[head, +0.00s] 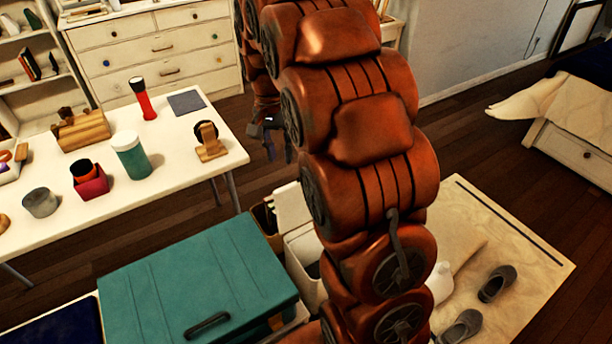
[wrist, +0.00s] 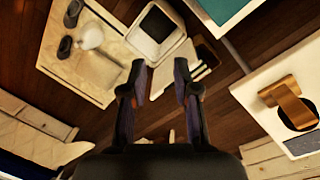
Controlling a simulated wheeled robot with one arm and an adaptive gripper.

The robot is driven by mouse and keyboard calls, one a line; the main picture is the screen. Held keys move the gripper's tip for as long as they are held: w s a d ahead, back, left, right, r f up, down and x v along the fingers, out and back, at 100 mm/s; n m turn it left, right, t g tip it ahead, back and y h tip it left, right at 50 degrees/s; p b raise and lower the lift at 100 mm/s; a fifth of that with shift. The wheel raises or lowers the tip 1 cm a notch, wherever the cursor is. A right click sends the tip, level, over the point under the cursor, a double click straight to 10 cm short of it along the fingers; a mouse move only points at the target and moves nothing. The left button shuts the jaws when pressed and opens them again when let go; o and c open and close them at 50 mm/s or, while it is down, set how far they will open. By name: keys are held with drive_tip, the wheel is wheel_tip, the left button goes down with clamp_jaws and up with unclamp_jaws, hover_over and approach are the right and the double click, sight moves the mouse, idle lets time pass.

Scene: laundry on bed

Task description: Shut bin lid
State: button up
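A white bin (head: 304,278) stands on the floor, partly hidden behind my arm. Its dark inside shows in the wrist view, where the bin (wrist: 157,30) is at top centre. A white panel that looks like its raised lid (head: 292,205) stands up at the bin's far side; it also seems to show in the wrist view as a pale strip (wrist: 178,68), partly behind a finger. My gripper (head: 277,140) is beyond the bin, partly hidden by my arm. In the wrist view the gripper (wrist: 160,72) is open, with nothing between its fingers.
A teal-lidded chest (head: 195,280) stands left of the bin. A white table (head: 110,195) with several items, including a wooden stand (head: 211,145), is beyond it. A pale mat (head: 510,250) with grey shoes (head: 497,284) lies right.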

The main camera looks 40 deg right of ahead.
drive_tip(key=w+d+f+m+b, duration=0.3)
drive_tip(key=w+d+f+m, duration=0.1)
drive_tip(key=w+d+f, duration=0.55)
drive_tip(key=w+d+f+m+b, duration=0.3)
drive_tip(key=w+d+f+m, duration=0.3)
drive_tip(key=d+f, duration=0.55)
drive_tip(key=shift+n+t, duration=0.3)
drive_tip(key=shift+n, duration=0.2)
drive_tip(key=shift+w+a+f, duration=0.15)
drive_tip(key=shift+a+f, duration=0.2)
drive_tip(key=shift+f, duration=1.25)
drive_tip(key=shift+w+a+f, duration=0.15)
drive_tip(key=shift+a+f, duration=0.15)
drive_tip(key=shift+f, duration=1.35)
drive_tip(key=shift+w+a+f, duration=0.15)
drive_tip(key=shift+a+f, duration=0.2)
drive_tip(key=shift+f, duration=1.25)
clamp_jaws()
